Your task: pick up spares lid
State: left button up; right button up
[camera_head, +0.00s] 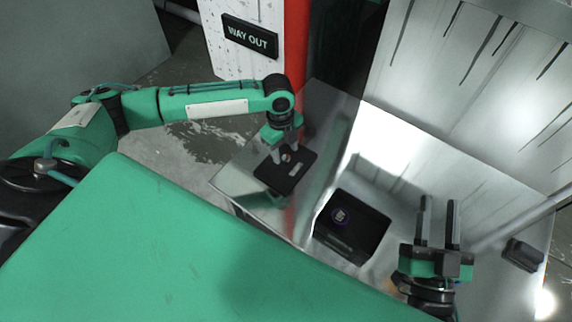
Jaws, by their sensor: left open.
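The dark, flat, square lid (289,183) lies on the metal table, with a small round knob (286,157) and a light label on top. I take it as the spares lid. My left gripper (286,154) points down over it, with its open fingers on either side of the knob. I cannot tell whether the fingers touch the knob or the lid. My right gripper (438,203) is open and empty at the right, its fingers pointing away from me. A black box (368,240) with a purple round thing stands between the two grippers.
The shiny metal table (240,182) is bare around the lid. A small dark block (523,254) lies near its right side. A red post (297,45) and a "WAY OUT" sign (250,36) stand behind. A streaked pale panel (470,90) rises at the back right.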

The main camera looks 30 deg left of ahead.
pick_arm(q)
jog(key=shift+s+d+f, duration=0.1)
jog(key=shift+f, duration=1)
grip_shut()
pick_arm(e)
jog(key=r+t, duration=0.1)
jog(key=d+r+t, duration=0.1)
jog(key=r, duration=0.1)
jog(key=shift+s+r, duration=0.2)
jog(key=shift+r, duration=0.05)
pick_arm(q)
jog(key=shift+r, duration=0.15)
